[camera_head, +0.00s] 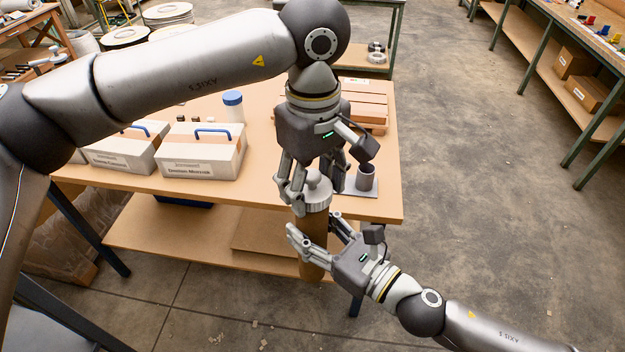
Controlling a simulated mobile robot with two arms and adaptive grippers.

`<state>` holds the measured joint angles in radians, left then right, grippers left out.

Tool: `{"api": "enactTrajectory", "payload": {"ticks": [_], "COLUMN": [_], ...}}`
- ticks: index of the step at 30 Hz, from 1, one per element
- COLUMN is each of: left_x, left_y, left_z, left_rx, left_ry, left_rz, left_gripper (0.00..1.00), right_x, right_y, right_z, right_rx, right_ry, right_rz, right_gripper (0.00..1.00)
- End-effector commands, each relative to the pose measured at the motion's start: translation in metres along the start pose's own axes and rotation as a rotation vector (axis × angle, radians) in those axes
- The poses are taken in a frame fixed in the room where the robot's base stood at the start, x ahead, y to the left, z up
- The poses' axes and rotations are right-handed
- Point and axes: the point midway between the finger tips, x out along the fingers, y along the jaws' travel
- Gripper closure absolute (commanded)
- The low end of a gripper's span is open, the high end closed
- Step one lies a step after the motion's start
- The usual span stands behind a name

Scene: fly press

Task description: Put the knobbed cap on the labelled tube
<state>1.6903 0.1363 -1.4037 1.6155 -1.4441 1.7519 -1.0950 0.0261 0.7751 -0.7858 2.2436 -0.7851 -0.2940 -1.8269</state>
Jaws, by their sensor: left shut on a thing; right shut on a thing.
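The knobbed cap (317,198) is grey with a ribbed rim and a round knob on top. My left gripper (314,188) points down and is shut on it. The labelled tube (313,262) is a brown cylinder, roughly upright, in front of the table's front edge. The tube's label is not visible.
The wooden table (262,193) stands behind the grippers. The floor to the right is clear.

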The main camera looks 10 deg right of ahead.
Motion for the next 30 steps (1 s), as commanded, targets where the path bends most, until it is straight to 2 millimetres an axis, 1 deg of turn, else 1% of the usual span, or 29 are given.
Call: {"api": "enactTrajectory", "payload": {"ticks": [7,23,30], "left_x": [0.013,0.013,0.018], "left_y": [0.000,0.000,0.000], "left_z": [0.000,0.000,0.000], "left_rx": [0.001,0.000,0.000], "left_ry": [0.000,0.000,0.000], "left_rz": [0.000,0.000,0.000], "left_gripper": [0.55,0.55,0.55], "right_x": [0.000,0.000,0.000], "right_y": [0.000,0.000,0.000], "right_z": [0.001,0.001,0.001], "right_rx": [-0.001,-0.001,-0.001], "right_ry": [-0.003,-0.003,-0.003], "right_rz": [0.000,0.000,0.000], "right_gripper": [1.00,1.00,1.00]}}
